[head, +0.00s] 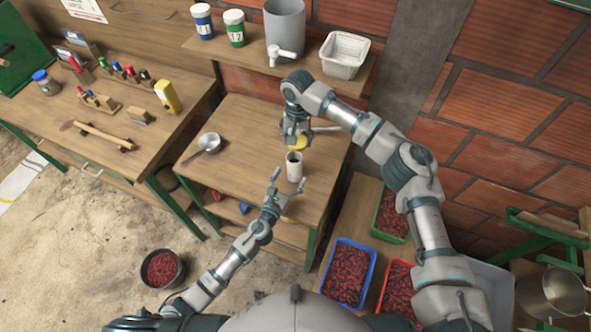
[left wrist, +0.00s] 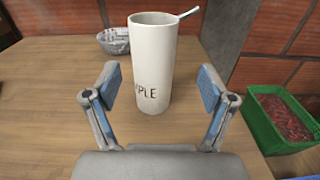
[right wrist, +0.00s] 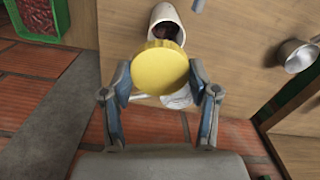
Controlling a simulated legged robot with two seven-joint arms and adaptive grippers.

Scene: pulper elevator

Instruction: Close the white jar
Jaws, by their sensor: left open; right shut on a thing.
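The white jar (head: 294,172) stands upright and uncovered on the wooden table. It also shows in the left wrist view (left wrist: 153,65), with dark lettering on its side. Dark contents show inside it in the right wrist view (right wrist: 166,28). My left gripper (head: 287,181) is open, with its fingers spread on either side of the jar's near side; contact is not clear. My right gripper (head: 297,138) is shut on the yellow lid (right wrist: 160,68) and holds it above the table, behind the jar and apart from its mouth.
A long-handled strainer (left wrist: 114,41) lies behind the jar, below my right gripper. A metal pan (head: 208,143) sits at the table's left. A shelf above holds a grey dispenser (head: 285,35) and a white basket (head: 345,53). Berry crates (head: 348,273) stand at the right.

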